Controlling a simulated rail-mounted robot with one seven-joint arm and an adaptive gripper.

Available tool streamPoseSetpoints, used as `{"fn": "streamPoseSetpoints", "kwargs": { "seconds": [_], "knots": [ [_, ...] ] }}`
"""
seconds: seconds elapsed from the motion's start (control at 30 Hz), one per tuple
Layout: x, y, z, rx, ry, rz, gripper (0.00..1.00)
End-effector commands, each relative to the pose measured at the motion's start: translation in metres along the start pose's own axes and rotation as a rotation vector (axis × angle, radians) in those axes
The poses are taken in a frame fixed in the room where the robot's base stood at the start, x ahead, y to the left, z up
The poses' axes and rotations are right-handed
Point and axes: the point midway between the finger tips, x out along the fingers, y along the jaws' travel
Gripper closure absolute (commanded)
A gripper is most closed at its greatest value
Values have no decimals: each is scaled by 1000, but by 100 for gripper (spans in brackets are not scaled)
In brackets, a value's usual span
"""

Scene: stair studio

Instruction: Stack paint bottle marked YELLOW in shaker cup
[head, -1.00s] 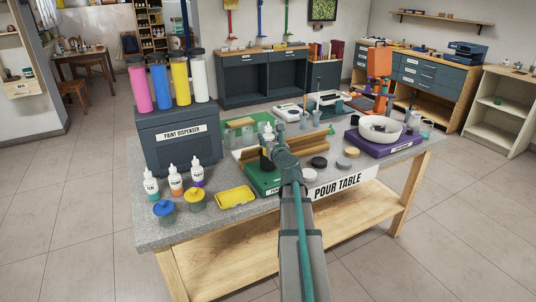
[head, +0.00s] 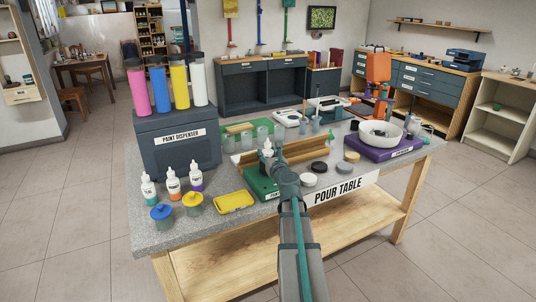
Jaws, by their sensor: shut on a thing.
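My gripper (head: 281,167) is over the front middle of the pour table, seen from behind, and my wrist hides most of its fingers. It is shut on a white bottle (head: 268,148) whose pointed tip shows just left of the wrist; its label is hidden. Two short cups with lids, one blue (head: 161,212) and one yellow (head: 193,198), stand at the front left. I cannot tell which is the shaker cup.
Several white dropper bottles (head: 172,181) stand before the paint dispenser (head: 178,142). A yellow tray (head: 234,201) and green block (head: 259,185) lie left of my gripper. A wooden rail (head: 313,147), round discs (head: 319,167) and a white bowl (head: 380,133) on a purple base are further right.

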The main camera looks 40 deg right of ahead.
Motion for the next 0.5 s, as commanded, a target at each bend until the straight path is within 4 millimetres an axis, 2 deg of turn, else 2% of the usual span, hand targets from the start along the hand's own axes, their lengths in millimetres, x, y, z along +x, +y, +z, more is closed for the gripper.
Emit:
{"fn": "streamPoseSetpoints", "kwargs": {
  "seconds": [0.03,0.17,0.5],
  "knots": [
    [0,0,0,0,0,0,48],
    [0,0,0,0,0,0,28],
    [0,0,1,0,0,0,28]
  ]
}}
